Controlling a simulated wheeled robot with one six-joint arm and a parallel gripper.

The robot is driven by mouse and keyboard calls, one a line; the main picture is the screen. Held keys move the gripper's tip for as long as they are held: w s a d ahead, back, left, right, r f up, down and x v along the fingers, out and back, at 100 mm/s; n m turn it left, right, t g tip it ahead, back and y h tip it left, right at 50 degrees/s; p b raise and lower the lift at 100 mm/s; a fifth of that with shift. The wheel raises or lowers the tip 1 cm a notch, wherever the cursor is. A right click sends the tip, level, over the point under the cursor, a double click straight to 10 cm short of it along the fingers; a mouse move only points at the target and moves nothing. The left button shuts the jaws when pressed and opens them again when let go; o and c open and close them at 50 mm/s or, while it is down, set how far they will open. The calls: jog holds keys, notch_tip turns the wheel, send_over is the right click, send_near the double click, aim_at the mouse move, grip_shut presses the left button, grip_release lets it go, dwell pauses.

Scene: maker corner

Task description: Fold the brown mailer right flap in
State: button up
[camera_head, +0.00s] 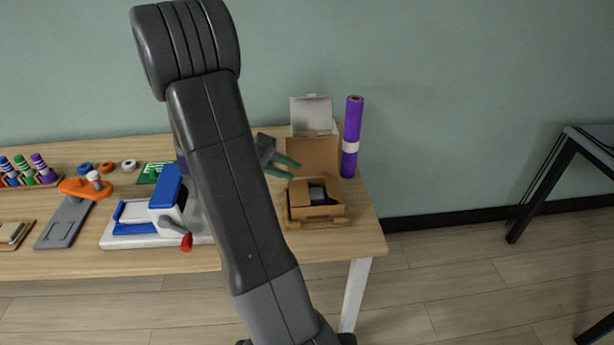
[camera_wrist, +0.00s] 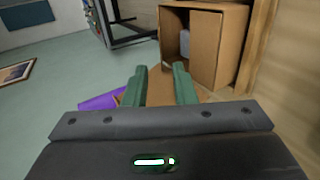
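The brown mailer (camera_head: 318,211) stands open near the right end of the table, its lid (camera_head: 313,156) raised at the back. A dark and grey item (camera_head: 317,195) lies inside it. In the wrist view the mailer (camera_wrist: 220,42) appears turned, at the upper right. I cannot clearly pick out its right flap in either view. My gripper (camera_head: 291,167) has its two green fingers apart, just left of the raised lid and above the mailer's left side. In the wrist view the gripper (camera_wrist: 160,84) shows nothing held, with brown cardboard visible beyond the gap between the fingers.
A white box (camera_head: 312,112) with its lid up stands behind the mailer. A purple roll (camera_head: 352,138) stands upright to its right. A blue and white press (camera_head: 165,205) with a red knob sits left of my arm. The table's right edge is close to the mailer.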

aim_at(331, 186)
jog(key=shift+v, duration=1.7)
jog(key=shift+c, duration=0.4)
